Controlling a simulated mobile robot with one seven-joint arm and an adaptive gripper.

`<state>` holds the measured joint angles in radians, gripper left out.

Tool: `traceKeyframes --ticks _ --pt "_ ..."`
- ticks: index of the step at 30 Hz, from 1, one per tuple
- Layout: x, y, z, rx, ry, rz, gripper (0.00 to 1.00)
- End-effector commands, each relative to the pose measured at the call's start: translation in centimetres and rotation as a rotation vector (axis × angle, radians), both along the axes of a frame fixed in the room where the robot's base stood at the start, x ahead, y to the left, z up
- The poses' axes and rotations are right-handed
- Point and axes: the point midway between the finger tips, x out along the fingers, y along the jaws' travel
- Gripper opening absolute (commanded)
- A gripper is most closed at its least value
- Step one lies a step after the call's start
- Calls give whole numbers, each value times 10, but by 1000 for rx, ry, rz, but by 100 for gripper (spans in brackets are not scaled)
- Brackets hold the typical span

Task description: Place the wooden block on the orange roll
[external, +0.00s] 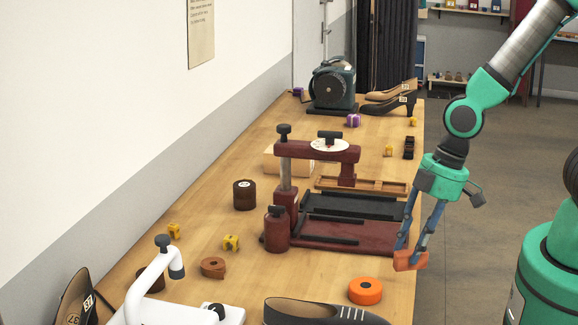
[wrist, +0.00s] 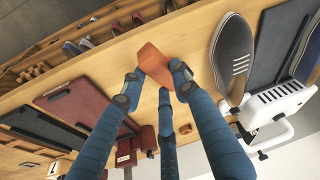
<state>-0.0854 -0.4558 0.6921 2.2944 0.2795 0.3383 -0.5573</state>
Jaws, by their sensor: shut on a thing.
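The orange roll (external: 365,291), a short round orange roll with a dark centre, lies flat on the table near its right edge. My gripper (external: 410,257) is at the table's right edge, above and to the right of the roll and apart from it. It is shut on an orange-brown block, the wooden block (external: 405,262). In the wrist view the block (wrist: 153,62) sits between the fingertips, tilted in the picture. I cannot make out the orange roll clearly in the wrist view.
A dark red press (external: 310,150) with black rails stands left of my gripper. A dark shoe (external: 315,312) lies in front of the roll. A brown tape roll (external: 213,267) and a white clamp-like device (external: 150,285) are at front left.

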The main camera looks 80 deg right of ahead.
Motion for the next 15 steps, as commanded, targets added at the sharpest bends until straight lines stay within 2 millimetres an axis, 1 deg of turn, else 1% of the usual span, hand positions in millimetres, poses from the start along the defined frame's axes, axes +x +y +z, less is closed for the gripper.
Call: traceKeyframes --ticks 3,9,15 --pt "20 3 -3 0 0 1 10" --pt "52 8 -6 -1 1 1 10" --pt "78 11 -8 1 1 0 10"
